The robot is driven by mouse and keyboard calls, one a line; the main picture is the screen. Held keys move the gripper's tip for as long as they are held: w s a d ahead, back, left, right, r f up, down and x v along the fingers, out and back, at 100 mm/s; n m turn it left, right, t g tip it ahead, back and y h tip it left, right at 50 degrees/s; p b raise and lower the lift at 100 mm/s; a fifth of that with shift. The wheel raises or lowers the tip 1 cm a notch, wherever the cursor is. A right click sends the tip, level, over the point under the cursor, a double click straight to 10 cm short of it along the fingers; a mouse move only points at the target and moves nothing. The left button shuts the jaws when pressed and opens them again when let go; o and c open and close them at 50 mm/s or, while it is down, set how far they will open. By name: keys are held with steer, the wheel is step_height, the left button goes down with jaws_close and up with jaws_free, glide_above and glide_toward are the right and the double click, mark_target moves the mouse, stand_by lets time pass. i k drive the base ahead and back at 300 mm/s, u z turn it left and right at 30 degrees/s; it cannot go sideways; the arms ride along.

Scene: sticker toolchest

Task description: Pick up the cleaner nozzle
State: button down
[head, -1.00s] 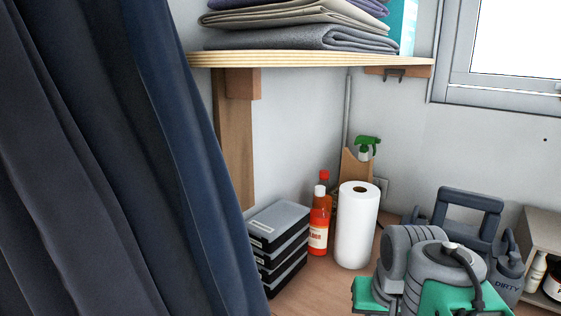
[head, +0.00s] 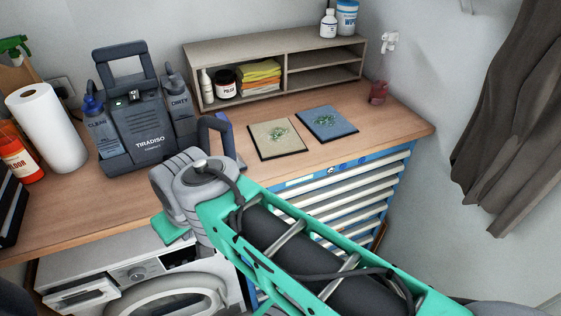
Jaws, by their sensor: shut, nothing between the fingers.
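A dark grey spot cleaner (head: 146,128) marked TIRADISO stands upright on the wooden worktop in the head view, with bottles marked CLEAN and DIRTY at its sides. To its right, a dark arched piece (head: 216,126) with a blue part rises behind my arm. Its lower part is hidden, and I cannot tell for sure whether it is the cleaner nozzle. My teal and grey arm crosses the front of the picture, with its grey joint before the worktop edge. My gripper does not show.
A grey-brown shelf unit (head: 276,92) stands at the back. Two square pads (head: 277,139) (head: 327,122) lie before it. Below are a washing machine (head: 137,270) and blue drawers (head: 345,190).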

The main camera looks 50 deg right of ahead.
mark_target(227, 139)
steer(key=z, duration=0.25)
steer(key=k, duration=0.6)
steer(key=z, duration=0.2)
steer(key=i, duration=0.75)
steer(key=z, duration=0.35)
